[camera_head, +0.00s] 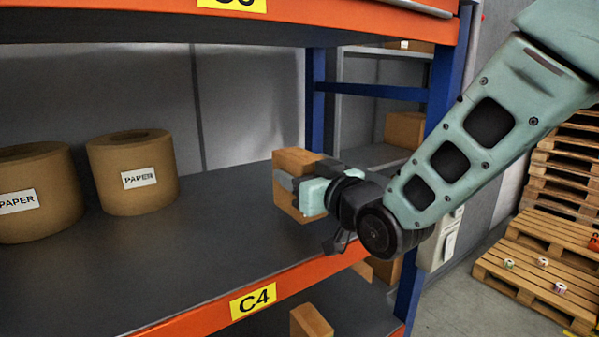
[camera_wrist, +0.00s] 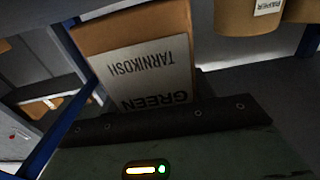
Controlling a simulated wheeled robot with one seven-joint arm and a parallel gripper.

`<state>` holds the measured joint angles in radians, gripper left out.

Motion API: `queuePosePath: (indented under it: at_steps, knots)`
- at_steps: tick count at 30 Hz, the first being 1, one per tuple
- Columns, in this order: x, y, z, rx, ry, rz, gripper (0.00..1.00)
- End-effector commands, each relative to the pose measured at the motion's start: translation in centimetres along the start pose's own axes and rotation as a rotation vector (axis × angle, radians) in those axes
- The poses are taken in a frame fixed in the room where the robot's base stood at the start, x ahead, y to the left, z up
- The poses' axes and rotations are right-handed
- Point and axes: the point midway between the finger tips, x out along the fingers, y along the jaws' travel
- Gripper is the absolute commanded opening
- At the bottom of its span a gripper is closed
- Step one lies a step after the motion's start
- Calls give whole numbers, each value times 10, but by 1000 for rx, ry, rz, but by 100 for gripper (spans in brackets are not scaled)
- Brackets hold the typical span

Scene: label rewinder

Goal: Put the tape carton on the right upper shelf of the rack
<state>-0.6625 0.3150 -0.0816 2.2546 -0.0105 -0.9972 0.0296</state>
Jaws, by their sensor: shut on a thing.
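My gripper (camera_head: 308,190) is shut on a brown carton (camera_head: 294,166) at the right end of the rack's shelf marked C4 (camera_head: 235,205). In the wrist view the carton (camera_wrist: 125,33) shows a pale label reading GREEN and TARNIKOSH, upside down. The gripper's dark edge (camera_wrist: 170,120) lies across the carton's near side. The carton is over the grey shelf surface. I cannot tell whether its underside touches the shelf.
Two brown paper rolls (camera_head: 133,172) stand on the left of this shelf. A blue upright (camera_head: 440,85) and orange beam (camera_head: 300,277) bound it at the right and front. Another carton (camera_head: 311,321) sits below. Wooden pallets (camera_head: 540,265) lie on the floor at right.

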Motion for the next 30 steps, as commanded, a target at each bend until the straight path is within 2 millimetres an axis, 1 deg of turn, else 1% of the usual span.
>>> queuePosePath:
  at_steps: [3, 11, 30]
  knots:
    - [0, 0, 6, 0, 2, 0, 19]
    - [0, 0, 7, 0, 5, 0, 19]
    - [0, 0, 19, 0, 5, 0, 19]
